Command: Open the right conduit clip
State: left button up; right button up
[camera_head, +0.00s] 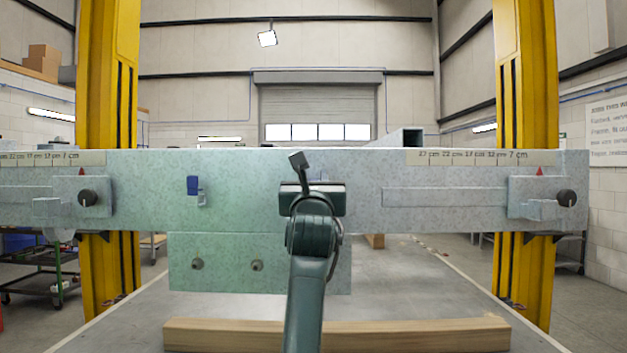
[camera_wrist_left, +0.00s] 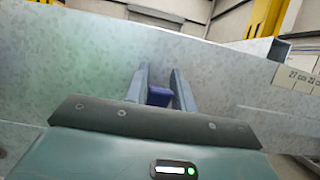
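The long grey beam (camera_head: 250,205) crosses the head view. One clip with a blue lever (camera_head: 193,185) sits on its left part. In the left wrist view, a blue clip lever (camera_wrist_left: 159,96) lies between the two fingers of my left gripper (camera_wrist_left: 159,75) and fills the gap. Whether the fingers press on it cannot be told. My right gripper is not in view.
A lower plate (camera_head: 225,263) with two knobs hangs under the beam. Yellow posts (camera_head: 108,200) (camera_head: 524,200) stand at both sides. A wooden beam (camera_head: 400,335) lies across the front. A dark square tube (camera_head: 405,138) shows behind the beam's top edge.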

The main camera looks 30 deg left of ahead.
pick_arm(q)
grip_shut()
